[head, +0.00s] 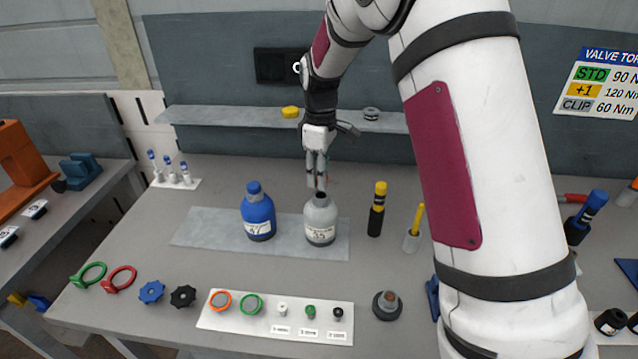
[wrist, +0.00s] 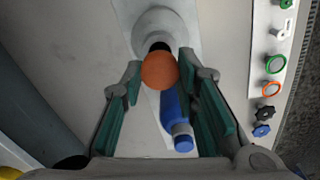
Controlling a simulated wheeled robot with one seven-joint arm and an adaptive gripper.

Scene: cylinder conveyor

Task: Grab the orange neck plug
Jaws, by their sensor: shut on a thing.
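The orange neck plug (wrist: 160,71) shows as a round orange disc between my fingertips in the wrist view. My gripper (head: 318,183) points down, directly over the neck of the grey bottle (head: 320,222), and is shut on the plug. In the head view the fingers mostly hide the plug. The bottle's dark neck (wrist: 160,47) shows just beyond the plug in the wrist view; I cannot tell whether the plug is clear of it. The grey bottle stands upright, labelled 35.
A blue bottle (head: 258,213) stands close to the left of the grey one on a grey mat (head: 200,228). A black and yellow tool (head: 377,210) stands to the right. A white board (head: 232,325) with rings and small plugs lies in front. A shelf (head: 220,117) runs behind.

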